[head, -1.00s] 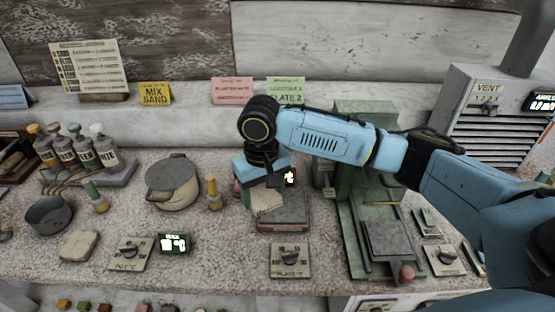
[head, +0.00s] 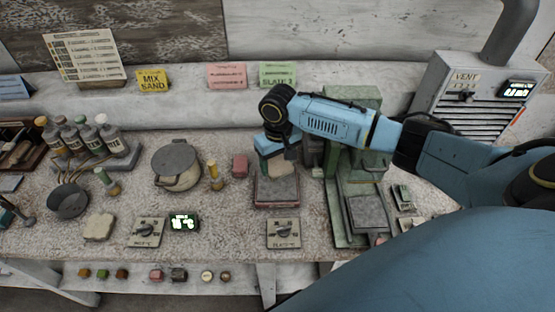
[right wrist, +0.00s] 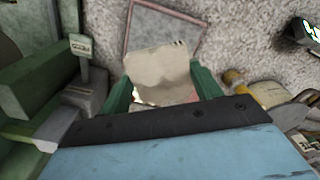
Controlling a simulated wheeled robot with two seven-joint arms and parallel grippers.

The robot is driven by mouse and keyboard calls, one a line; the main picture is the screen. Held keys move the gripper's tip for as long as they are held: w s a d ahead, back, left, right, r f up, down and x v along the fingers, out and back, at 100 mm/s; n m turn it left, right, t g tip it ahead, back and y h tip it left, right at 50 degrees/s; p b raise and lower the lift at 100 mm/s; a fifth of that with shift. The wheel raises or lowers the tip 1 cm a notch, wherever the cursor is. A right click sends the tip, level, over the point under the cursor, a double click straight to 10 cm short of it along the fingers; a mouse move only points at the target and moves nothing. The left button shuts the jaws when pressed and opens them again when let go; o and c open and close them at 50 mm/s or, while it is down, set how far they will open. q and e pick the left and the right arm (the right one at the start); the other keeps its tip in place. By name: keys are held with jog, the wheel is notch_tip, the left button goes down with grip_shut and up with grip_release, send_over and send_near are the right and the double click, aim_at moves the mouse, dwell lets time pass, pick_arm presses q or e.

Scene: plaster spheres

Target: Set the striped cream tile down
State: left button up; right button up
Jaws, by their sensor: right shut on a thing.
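The cream tile (right wrist: 158,72) is a pale beige piece with a few faint dark marks at its far edge. My right gripper (right wrist: 161,90) is shut on it, with a green finger at either side. In the head view the tile (head: 287,183) shows below my right gripper (head: 281,167), over the far part of a dark square plate with a reddish rim (head: 277,196). The plate also shows in the wrist view (right wrist: 150,30), partly covered by the tile. I cannot tell whether the tile touches the plate. My left gripper is not in view.
A green press (head: 347,205) stands close to the right of the plate. A pink block (head: 240,165), a yellow-topped bottle (head: 215,178) and a lidded pot (head: 176,165) stand to the left. A control panel (head: 284,234) lies in front. Bare worktop shows left of the plate.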

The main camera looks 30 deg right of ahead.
jog(key=shift+r+p, duration=0.15)
jog(key=shift+p, duration=0.45)
jog(key=shift+s+f, duration=0.1)
jog(key=shift+f, duration=0.2)
jog(key=b, duration=0.2)
send_over(278, 185)
jog(key=shift+f, duration=2.6)
jog(key=shift+p, duration=0.35)
jog(key=shift+p, duration=0.4)
jog(key=shift+f+b, duration=0.3)
jog(key=shift+f, duration=0.4)
jog(key=o, duration=1.2)
